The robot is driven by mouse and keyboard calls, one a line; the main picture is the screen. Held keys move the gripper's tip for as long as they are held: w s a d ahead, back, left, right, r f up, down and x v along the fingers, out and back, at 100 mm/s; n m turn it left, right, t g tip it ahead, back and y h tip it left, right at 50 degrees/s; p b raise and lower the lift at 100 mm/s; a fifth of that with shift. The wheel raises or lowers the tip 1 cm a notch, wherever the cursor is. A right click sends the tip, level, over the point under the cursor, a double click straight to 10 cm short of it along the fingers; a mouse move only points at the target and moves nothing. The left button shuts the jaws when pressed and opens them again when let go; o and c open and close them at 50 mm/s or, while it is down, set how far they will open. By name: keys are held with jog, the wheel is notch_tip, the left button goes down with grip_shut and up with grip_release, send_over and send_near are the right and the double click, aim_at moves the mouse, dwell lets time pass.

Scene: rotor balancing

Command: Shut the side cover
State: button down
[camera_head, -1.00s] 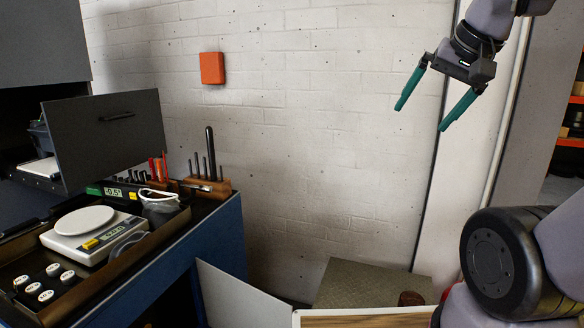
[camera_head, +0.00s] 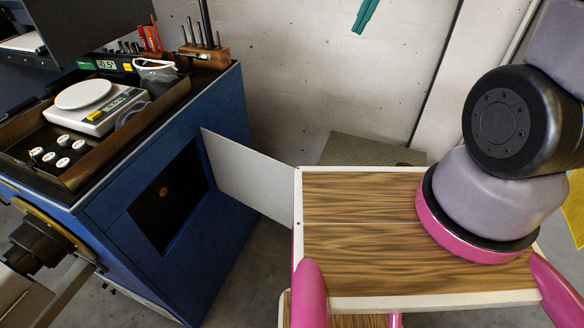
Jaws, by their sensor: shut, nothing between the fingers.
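The side cover (camera_head: 248,178) is a flat pale panel standing open on the side of the blue cabinet (camera_head: 222,222). It sticks out to the right from the far edge of a square opening (camera_head: 170,197), which is dark inside with a small orange-brown round thing. The cover's free edge reaches close to the wooden top of my base; I cannot tell if they touch. My gripper (camera_head: 360,31) is at the top edge of the picture, in front of the wall, with its teal fingers together and empty. It is well above and right of the cover, touching nothing.
A tray with a scale (camera_head: 88,107) and several white weights sits on the cabinet. A tool block (camera_head: 205,58) stands at its back corner. A dark rotor part (camera_head: 45,245) is at lower left. A metal-topped box (camera_head: 368,151) stands by the wall.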

jog(key=a+f+g, duration=0.1)
jog(key=a+f, duration=0.1)
jog(key=f, duration=0.3)
jog(key=w+a+f+g, duration=0.1)
jog(key=a+f, duration=0.1)
jog(key=f, duration=0.3)
jog(key=a+f+g, duration=0.1)
jog(key=a+f, duration=0.2)
jog(key=f, duration=0.3)
jog(key=m+g+h, duration=0.1)
jog(key=m+g, duration=0.1)
jog(key=g, duration=0.1)
send_near(288, 203)
notch_tip(288, 203, down, 5)
jog(key=shift+s+a+r, duration=0.15)
jog(key=shift+s+a, duration=0.2)
jog(key=shift+s, duration=0.05)
jog(key=shift+a, duration=0.1)
